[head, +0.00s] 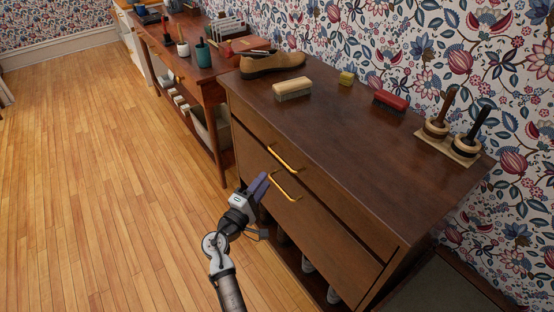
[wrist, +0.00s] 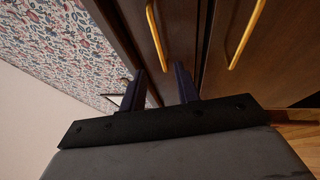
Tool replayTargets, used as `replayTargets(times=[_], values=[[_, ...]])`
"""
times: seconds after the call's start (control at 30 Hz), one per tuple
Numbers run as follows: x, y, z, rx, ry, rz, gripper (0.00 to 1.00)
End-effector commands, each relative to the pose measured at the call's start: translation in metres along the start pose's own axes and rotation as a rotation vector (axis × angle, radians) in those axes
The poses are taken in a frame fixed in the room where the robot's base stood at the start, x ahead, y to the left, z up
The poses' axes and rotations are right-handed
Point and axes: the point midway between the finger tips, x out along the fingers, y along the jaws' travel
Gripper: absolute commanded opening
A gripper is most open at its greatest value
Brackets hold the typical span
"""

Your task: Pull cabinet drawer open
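The dark brown cabinet (head: 330,125) stands against the wall with two stacked drawer fronts, both looking flush and shut. The upper drawer (head: 325,178) has a brass bar handle (head: 283,158), and the lower drawer (head: 325,228) has a matching handle (head: 284,187). My gripper (head: 263,181) is in front of the cabinet, close to the left ends of the handles. In the wrist view its two dark fingers (wrist: 162,82) are apart with nothing between them. The upper handle (wrist: 155,38) lies just beyond the fingertips; the lower handle (wrist: 247,35) is to the right.
A wooden table (head: 205,90) adjoins left. The wooden floor (head: 100,170) is clear.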

Motion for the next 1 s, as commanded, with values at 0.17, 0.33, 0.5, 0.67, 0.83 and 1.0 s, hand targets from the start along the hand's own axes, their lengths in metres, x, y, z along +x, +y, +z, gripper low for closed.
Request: replayTargets(times=[0.17, 0.33, 0.5, 0.67, 0.83, 1.0], values=[[0.042, 0.004, 0.001, 0.0, -0.003, 0.0, 0.32], [0.07, 0.003, 0.0, 0.0, 0.0, 0.0, 0.32], [0.086, 0.002, 0.0, 0.002, 0.001, 0.0, 0.32], [0.09, 0.0, -0.001, 0.002, 0.002, -0.001, 0.32], [0.09, 0.0, 0.0, 0.002, 0.002, -0.001, 0.32], [0.09, 0.0, -0.001, 0.002, 0.002, -0.001, 0.13]])
